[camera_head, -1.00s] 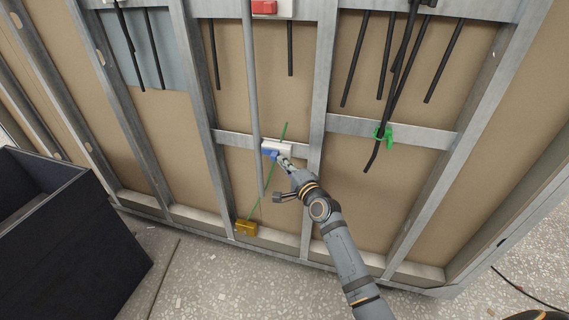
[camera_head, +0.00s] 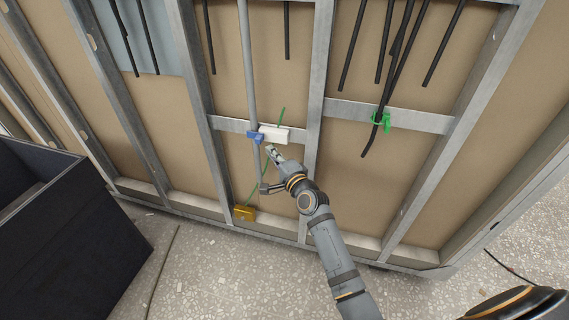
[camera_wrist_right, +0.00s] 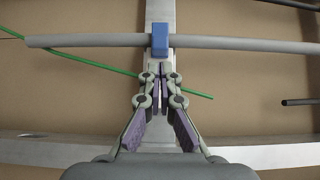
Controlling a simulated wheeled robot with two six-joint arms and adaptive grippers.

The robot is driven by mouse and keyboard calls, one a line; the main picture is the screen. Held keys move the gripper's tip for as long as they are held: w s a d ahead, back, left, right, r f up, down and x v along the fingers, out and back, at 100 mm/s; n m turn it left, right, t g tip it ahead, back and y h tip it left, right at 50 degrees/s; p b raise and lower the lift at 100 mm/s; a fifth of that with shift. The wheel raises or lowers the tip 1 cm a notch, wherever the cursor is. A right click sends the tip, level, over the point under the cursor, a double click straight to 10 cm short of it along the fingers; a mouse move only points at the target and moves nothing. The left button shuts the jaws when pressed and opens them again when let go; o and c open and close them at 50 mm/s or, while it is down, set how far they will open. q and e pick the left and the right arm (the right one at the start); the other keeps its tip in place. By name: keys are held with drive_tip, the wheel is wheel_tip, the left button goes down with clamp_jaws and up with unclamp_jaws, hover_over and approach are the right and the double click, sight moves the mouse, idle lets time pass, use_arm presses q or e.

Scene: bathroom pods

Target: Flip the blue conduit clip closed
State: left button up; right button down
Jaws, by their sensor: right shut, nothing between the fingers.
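The blue conduit clip (camera_head: 255,136) lies across the front of the grey conduit (camera_head: 247,70), beside a white block (camera_head: 274,134) on the metal crossbar. In the wrist view the clip (camera_wrist_right: 160,39) covers the conduit (camera_wrist_right: 90,41) as a blue block; its latch cannot be made out. My right gripper (camera_head: 271,151) is just below and right of the clip. In the wrist view my right gripper (camera_wrist_right: 158,66) is shut and empty, its tips a little below the clip, apparently apart from it. My left gripper is not in view.
A green cable (camera_head: 282,120) runs behind the gripper toward a yellow box (camera_head: 244,213). A green clip (camera_head: 381,119) holds black cables at the right. Metal studs (camera_head: 316,100) frame the bay. A dark bin (camera_head: 70,230) stands at left. The floor in front is open.

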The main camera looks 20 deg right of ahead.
drive_tip(key=s+d, duration=0.1)
drive_tip(key=s, duration=0.6)
drive_tip(key=shift+s+d, duration=0.35)
drive_tip(key=shift+d, duration=0.05)
drive_tip(key=shift+f, duration=0.1)
